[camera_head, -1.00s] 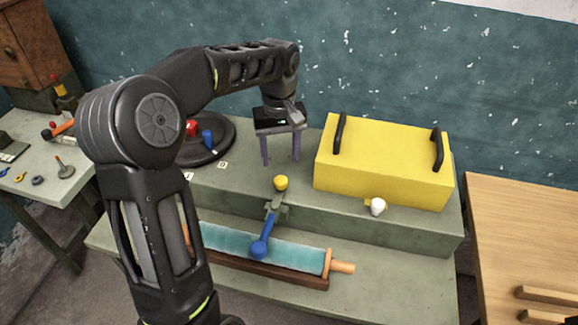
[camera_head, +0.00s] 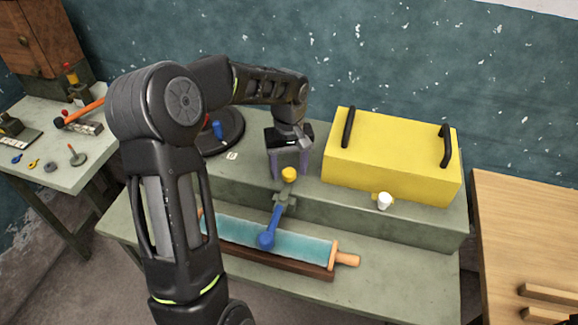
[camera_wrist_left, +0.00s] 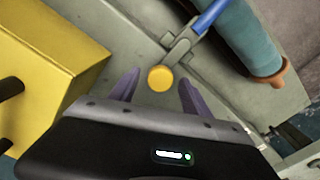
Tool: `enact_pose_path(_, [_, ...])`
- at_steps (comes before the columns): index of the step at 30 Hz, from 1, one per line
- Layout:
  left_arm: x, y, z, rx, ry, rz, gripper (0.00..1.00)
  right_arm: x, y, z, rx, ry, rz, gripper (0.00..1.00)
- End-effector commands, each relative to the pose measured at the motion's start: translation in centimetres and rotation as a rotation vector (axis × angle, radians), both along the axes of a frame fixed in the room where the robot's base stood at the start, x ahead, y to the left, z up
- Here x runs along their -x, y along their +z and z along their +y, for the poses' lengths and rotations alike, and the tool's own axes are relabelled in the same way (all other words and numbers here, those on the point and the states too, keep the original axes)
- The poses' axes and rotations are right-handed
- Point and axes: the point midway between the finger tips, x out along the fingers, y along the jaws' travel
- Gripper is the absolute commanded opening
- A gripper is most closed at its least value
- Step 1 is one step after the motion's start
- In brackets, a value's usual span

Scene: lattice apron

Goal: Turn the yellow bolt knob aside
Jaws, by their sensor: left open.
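The yellow bolt knob (camera_head: 289,174) stands on the front edge of the green-grey raised block, just above a grey bracket with a blue-handled lever. My left gripper (camera_head: 290,176) is open, with its purple fingers pointing down just behind the knob. In the left wrist view the round yellow knob (camera_wrist_left: 160,78) lies between the spread fingertips of the gripper (camera_wrist_left: 157,85), with a gap on each side. I cannot tell whether the fingers reach down to its height. My right gripper is not in view.
A yellow box (camera_head: 390,157) with two black handles stands to the right, with a white knob (camera_head: 384,201) at its front. The blue lever (camera_head: 270,232) leans over a teal roller (camera_head: 300,244). A dark round plate (camera_head: 226,135) lies behind my left arm.

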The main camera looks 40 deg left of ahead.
Motion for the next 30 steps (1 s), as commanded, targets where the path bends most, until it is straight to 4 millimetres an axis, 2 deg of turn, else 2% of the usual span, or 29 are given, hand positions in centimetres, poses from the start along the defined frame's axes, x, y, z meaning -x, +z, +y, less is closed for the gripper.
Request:
enact_pose_path(7, [0.0, -0.06, -0.01, 0.0, 0.0, 0.0, 0.54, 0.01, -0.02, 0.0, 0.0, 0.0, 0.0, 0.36])
enact_pose_path(27, [-0.01, -0.03, -0.01, 0.0, 0.0, 0.0, 0.0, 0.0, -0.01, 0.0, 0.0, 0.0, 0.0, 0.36])
enact_pose_path(30, [-0.01, -0.02, -0.01, 0.0, 0.0, 0.0, 0.0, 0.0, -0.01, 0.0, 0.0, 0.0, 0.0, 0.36])
